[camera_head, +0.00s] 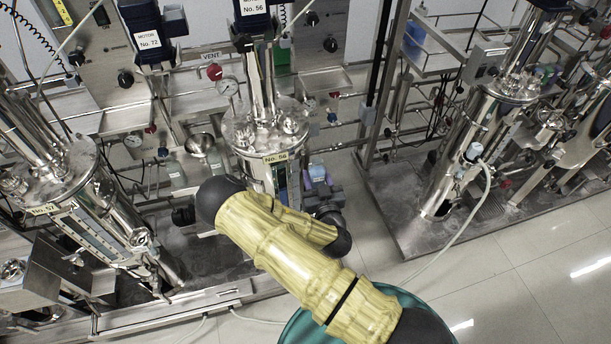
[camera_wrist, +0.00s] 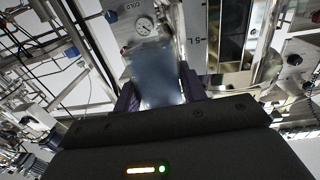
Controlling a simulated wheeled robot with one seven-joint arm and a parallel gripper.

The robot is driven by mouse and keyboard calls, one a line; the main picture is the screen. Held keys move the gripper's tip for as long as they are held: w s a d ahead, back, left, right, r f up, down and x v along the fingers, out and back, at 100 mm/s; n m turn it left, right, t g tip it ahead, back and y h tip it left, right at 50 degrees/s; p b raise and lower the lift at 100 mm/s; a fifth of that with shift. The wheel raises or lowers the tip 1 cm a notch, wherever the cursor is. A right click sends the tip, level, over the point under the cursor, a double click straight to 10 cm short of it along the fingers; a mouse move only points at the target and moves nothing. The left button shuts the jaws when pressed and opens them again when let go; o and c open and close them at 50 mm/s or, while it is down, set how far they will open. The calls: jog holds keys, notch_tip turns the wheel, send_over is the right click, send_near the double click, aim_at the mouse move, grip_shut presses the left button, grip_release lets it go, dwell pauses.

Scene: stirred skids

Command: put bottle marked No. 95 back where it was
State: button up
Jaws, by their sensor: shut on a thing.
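My gripper (camera_wrist: 160,94) is shut on a translucent blue-grey bottle (camera_wrist: 157,72) in the wrist view, with a dark purple finger on each side of it. No number is readable on this bottle. In the head view my gripper (camera_head: 322,182) shows small and partly hidden beyond my yellow arm, just right of the steel vessel marked No. 56 (camera_head: 262,135).
The vessel marked No. 57 (camera_head: 62,172) stands at the left. A second skid (camera_head: 400,205) with tilted steel vessels is at the right. Tiled floor (camera_head: 520,270) is clear at lower right.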

jog(key=d+r+m+h+p, duration=0.2)
jog(key=d+r+p, duration=0.7)
jog(key=r+p, duration=0.6)
jog(key=shift+d+h+p, duration=0.35)
jog(key=shift+h+p, duration=0.25)
jog(key=shift+p, duration=0.55)
jog(key=shift+w, duration=0.1)
jog(key=shift+a, duration=0.15)
